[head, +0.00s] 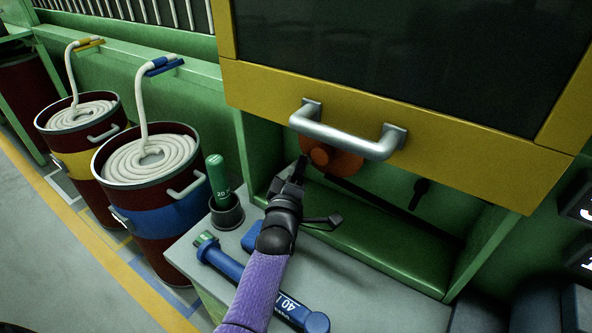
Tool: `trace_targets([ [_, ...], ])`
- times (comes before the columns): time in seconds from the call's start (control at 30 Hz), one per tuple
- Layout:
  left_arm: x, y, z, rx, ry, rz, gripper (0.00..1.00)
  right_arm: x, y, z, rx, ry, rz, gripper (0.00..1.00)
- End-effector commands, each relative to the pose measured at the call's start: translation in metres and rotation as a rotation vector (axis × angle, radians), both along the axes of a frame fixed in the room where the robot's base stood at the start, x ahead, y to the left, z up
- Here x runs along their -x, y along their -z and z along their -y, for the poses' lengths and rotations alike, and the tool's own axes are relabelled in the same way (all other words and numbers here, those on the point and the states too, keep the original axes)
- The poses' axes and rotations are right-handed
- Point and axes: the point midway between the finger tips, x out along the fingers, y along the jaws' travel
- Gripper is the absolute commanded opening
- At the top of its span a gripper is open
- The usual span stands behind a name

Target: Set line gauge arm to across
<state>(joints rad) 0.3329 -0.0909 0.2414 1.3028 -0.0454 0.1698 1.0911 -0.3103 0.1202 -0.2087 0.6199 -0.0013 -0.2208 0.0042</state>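An orange round hub (334,160) sits in the green recess, partly hidden behind the silver bar handle of the yellow-framed panel. A thin dark rod (385,203) slopes down to the right from near the hub. A small black lever (419,193) is on the recess back wall, right of the hub. I cannot tell for sure which of these is the line gauge arm. My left gripper (299,168), on the purple arm, is at the hub's left side; whether it touches the hub is unclear. Its fingers are too dark and small to judge. My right gripper is out of view.
The silver handle (345,139) juts out just above my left gripper. A green cylinder (217,180) stands in a dark cup, and a blue tool (225,262) lies on the grey shelf. Two drums with coiled hoses, one blue-banded (165,222), one yellow-banded (90,163), stand left.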

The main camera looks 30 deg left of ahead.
Motion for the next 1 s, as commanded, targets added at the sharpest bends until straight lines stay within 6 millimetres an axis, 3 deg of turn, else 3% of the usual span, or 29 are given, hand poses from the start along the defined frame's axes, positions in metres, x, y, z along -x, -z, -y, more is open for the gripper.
trace_targets([
  [0.07, 0.0, -0.001, 0.0, 0.0, 0.0, 0.002, 0.77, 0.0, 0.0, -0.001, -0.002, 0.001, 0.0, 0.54],
  [0.37, 0.002, -0.002, 0.0, 0.001, 0.0, 0.005, 0.77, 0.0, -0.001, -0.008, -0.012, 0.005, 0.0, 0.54],
  [0.47, 0.014, -0.001, 0.003, 0.001, 0.0, 0.003, 0.77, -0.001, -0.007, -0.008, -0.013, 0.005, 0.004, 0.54],
  [0.8, 0.083, 0.01, 0.019, 0.002, 0.0, 0.002, 0.77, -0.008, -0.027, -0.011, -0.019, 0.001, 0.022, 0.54],
  [1.0, 0.096, 0.013, 0.022, 0.001, 0.0, 0.004, 0.77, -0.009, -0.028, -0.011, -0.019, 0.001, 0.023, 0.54],
])
